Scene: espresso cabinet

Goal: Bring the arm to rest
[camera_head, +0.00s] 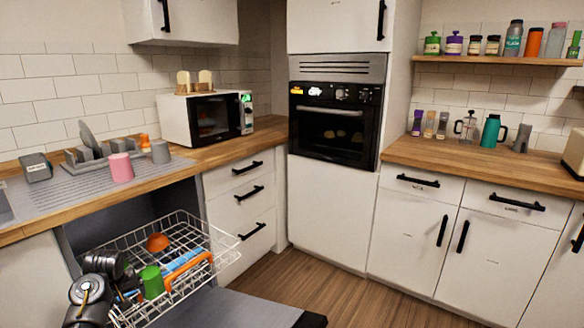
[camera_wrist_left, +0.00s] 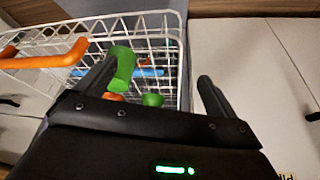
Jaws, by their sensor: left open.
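My left arm (camera_head: 90,290) comes in at the lower left of the head view, beside the pulled-out dishwasher rack (camera_head: 226,243). In the left wrist view my left gripper (camera_wrist_left: 158,74) has its two dark fingers spread apart, with nothing held between them. The white wire rack (camera_wrist_left: 172,20) shows beyond the fingers, with a green item (camera_wrist_left: 123,66) near the left finger. I cannot tell whether the finger touches it. The fingertips are hard to make out in the head view. My right gripper is in neither view.
The rack holds an orange bowl (camera_head: 158,242), a green cup (camera_head: 152,282) and an orange-handled item (camera_head: 188,270). The open dishwasher door (camera_head: 250,308) lies below. The counter (camera_head: 215,150) carries a microwave (camera_head: 208,118) and a pink cup (camera_head: 120,168). Wooden floor (camera_head: 350,295) is clear at the right.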

